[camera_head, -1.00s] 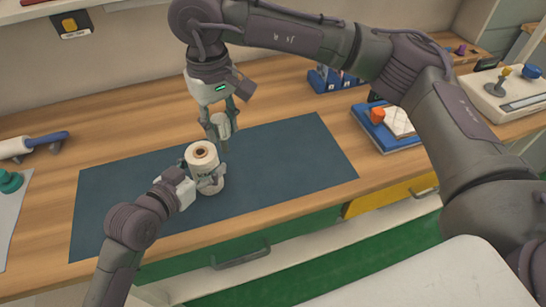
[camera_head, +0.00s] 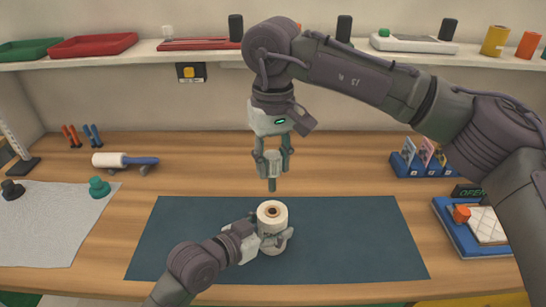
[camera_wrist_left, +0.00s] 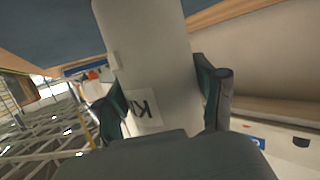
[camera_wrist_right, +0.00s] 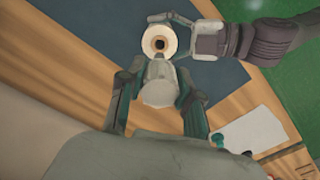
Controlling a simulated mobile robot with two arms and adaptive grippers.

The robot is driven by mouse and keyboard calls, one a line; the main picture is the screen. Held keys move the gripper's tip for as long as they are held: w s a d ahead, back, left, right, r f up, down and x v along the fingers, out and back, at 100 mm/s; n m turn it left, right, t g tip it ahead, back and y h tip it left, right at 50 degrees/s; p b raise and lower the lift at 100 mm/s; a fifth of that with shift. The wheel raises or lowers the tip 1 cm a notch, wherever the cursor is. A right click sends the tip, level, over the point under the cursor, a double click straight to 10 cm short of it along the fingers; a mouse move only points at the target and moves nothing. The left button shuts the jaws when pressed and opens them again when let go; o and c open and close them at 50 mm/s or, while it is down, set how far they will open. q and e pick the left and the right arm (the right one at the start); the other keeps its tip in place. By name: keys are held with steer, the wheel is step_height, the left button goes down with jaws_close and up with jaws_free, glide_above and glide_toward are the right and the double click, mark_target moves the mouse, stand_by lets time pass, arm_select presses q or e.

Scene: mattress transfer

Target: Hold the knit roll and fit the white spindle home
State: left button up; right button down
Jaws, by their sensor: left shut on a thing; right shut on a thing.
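The knit roll (camera_head: 272,214) is a cream-white cylinder, upright over the blue mat, with a brown-rimmed hole in its top. My left gripper (camera_head: 277,240) is shut around its lower part. In the left wrist view the roll (camera_wrist_left: 150,55) lies between both fingers, with dark lettering on its side. My right gripper (camera_head: 272,160) points down and is shut on the white spindle (camera_head: 272,168), whose dark lower end hangs apart from the roll, above and behind its top. In the right wrist view the spindle (camera_wrist_right: 158,92) is between the fingers and the roll's hole (camera_wrist_right: 160,43) shows beyond it.
The blue mat (camera_head: 180,235) is otherwise clear. A white roller with a blue handle (camera_head: 125,161) and a teal knob (camera_head: 99,187) stand at left. A blue card rack (camera_head: 425,160) and a blue tray (camera_head: 460,235) stand at right. A shelf (camera_head: 215,55) runs along the back.

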mark_target(273, 182)
arm_select(q)
steer(key=shift+f, duration=0.1)
arm_select(e)
steer(key=shift+f, duration=2.5)
steer(key=shift+f, duration=3.05)
steer(key=c, duration=0.7)
jaws_free()
steer(key=shift+r, duration=0.1)
step_height(273, 182, up, 12)
steer(key=shift+f, duration=0.1)
